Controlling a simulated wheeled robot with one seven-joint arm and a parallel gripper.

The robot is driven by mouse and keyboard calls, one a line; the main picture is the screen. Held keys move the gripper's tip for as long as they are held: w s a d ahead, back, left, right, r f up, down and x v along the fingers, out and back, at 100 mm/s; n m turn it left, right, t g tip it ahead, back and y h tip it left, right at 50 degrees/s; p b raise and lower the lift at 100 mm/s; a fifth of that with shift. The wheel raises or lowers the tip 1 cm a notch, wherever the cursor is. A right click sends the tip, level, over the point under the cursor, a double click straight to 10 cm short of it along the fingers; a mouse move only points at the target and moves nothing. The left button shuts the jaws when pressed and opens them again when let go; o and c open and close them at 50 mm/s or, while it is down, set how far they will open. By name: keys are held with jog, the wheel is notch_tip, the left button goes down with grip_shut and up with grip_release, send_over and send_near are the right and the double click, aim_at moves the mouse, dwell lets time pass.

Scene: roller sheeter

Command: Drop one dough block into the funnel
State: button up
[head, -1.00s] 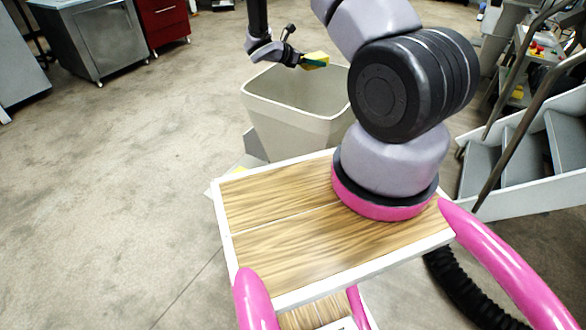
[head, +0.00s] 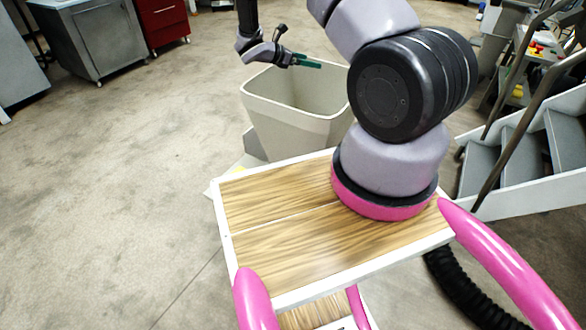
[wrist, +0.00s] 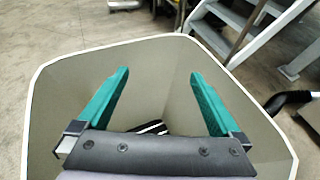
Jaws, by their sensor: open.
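The funnel (head: 290,128) is a large beige open-topped bin with a pale rim, just beyond my wooden deck in the head view. My gripper (head: 308,63) is above its opening, with its green fingers showing. In the wrist view my gripper (wrist: 160,74) is spread wide open with nothing between the fingers. The funnel's inner walls (wrist: 148,88) surround the fingers in that view. A dark patch with white stripes (wrist: 152,127) shows low inside the funnel, partly hidden by the gripper's palm. No dough block is visible now.
Grey steps with a handrail (head: 525,160) stand to the right of the funnel. A metal cabinet (head: 100,42) and a red drawer unit (head: 163,22) stand at the back left. The concrete floor on the left is clear.

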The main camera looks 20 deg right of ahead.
jog(key=v, duration=0.7)
jog(key=shift+a+r, duration=0.2)
jog(key=shift+a, duration=0.05)
dwell(1.0)
